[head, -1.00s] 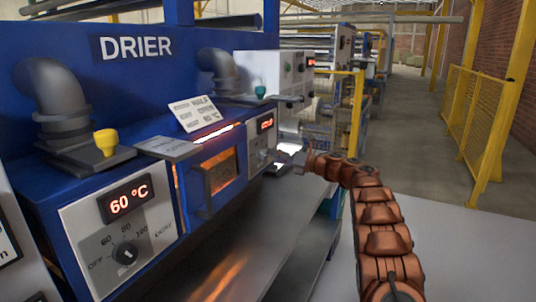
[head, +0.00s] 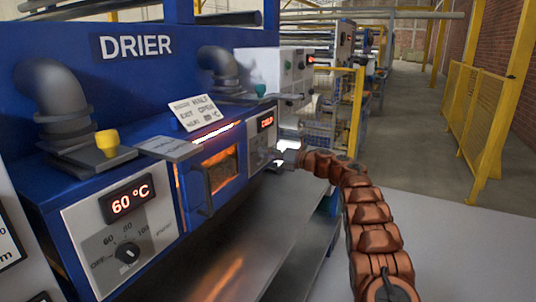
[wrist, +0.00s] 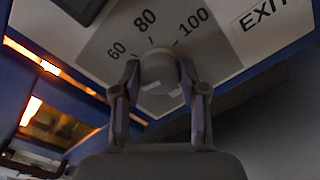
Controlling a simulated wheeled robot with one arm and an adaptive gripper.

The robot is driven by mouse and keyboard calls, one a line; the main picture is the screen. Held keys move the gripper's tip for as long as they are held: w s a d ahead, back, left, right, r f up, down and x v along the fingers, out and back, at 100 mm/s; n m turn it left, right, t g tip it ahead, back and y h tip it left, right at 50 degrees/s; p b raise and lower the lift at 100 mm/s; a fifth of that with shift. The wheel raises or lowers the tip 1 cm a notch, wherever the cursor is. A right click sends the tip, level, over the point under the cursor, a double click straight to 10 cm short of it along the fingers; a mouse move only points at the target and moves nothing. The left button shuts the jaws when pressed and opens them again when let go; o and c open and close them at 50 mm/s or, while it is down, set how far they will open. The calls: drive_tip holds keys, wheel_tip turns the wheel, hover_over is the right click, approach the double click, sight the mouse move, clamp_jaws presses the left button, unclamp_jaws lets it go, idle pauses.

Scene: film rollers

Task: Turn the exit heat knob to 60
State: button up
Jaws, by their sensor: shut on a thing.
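The exit heat knob (wrist: 158,68) is a round grey knob on the exit panel, with 60, 80 and 100 printed in an arc above it. My gripper (wrist: 160,80) is shut on it, with one finger on each side. The knob's pointer mark cannot be made out, so I cannot tell its setting. In the head view my gripper (head: 279,156) reaches the exit panel (head: 262,143) at the far end of the drier, and the knob is too small to make out there. The panel's small display (head: 266,122) shows red letters that look like COLD.
The nearer entry panel has a black knob (head: 127,253) and a display (head: 127,203) reading 60 °C. A drier window with a handle (head: 203,195) lies between the panels. A grey metal surface (head: 235,250) runs below. A yellow fence (head: 480,130) stands at the right.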

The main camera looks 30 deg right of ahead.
drive_tip(key=c, duration=0.3)
drive_tip(key=shift+m, duration=0.3)
drive_tip(key=m+p, duration=0.5)
drive_tip(key=m, duration=0.4)
drive_tip(key=shift+p, duration=0.3)
idle(0.4)
drive_tip(key=o, duration=1.1)
drive_tip(key=shift+d, duration=0.1)
